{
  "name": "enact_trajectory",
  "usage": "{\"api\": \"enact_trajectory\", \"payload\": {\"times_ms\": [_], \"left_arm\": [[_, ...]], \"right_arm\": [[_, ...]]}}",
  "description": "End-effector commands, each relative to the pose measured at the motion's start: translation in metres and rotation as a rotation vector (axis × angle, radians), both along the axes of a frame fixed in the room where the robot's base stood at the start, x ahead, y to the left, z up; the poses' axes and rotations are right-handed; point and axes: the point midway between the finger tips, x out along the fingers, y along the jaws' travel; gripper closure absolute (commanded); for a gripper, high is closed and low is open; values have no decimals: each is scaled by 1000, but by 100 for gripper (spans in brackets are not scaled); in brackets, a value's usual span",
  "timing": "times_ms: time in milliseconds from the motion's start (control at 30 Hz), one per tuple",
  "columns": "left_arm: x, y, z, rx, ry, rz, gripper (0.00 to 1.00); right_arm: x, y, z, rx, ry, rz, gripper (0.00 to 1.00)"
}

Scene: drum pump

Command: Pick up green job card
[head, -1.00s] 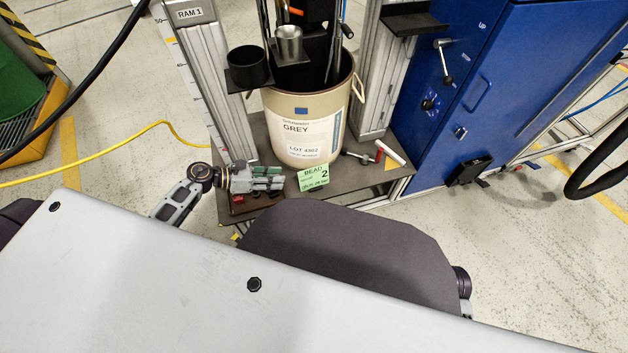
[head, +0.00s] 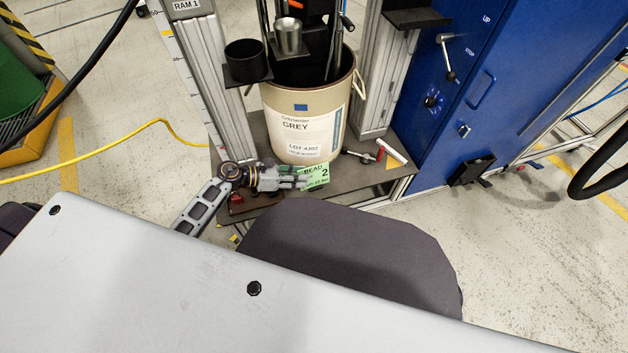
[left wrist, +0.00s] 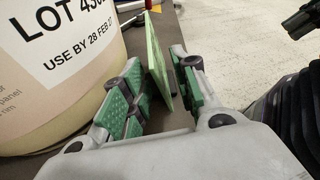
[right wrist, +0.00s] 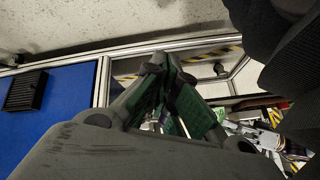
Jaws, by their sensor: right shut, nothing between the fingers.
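The green job card (head: 317,175), marked "BEAD 2", stands on the dark base plate in front of the grey-labelled drum. My left gripper (head: 300,179) reaches it from the left. In the left wrist view the card (left wrist: 159,62) stands on edge between the two green-padded fingers, closer to the right one. The fingers are apart, with a gap on the card's left side. My right gripper (right wrist: 170,85) is shut and empty in the right wrist view; it is hidden in the head view.
The beige drum (head: 300,123) stands right behind the card. A black cup (head: 245,62) and a metal cup (head: 288,37) sit above it. A red-and-white marker-like item (head: 391,152) lies at the right of the base plate (head: 375,178). A blue cabinet (head: 500,90) stands at the right.

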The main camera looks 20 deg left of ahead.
Motion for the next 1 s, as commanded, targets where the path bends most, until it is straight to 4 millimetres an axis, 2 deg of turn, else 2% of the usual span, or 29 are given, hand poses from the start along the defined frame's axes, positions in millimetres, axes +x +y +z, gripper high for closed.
{"api": "enact_trajectory", "payload": {"times_ms": [467,600,733,1000], "left_arm": [[3,-4,-1,-2,-1,0,71],[9,-13,-4,-3,-1,0,71],[17,-22,-7,-3,-2,0,71],[28,-40,-15,-2,0,0,71]], "right_arm": [[4,1,3,7,-14,-1,100],[6,3,-4,21,-33,-10,100],[-2,3,-23,27,-19,-11,100],[0,5,-26,39,-35,-8,100]]}}
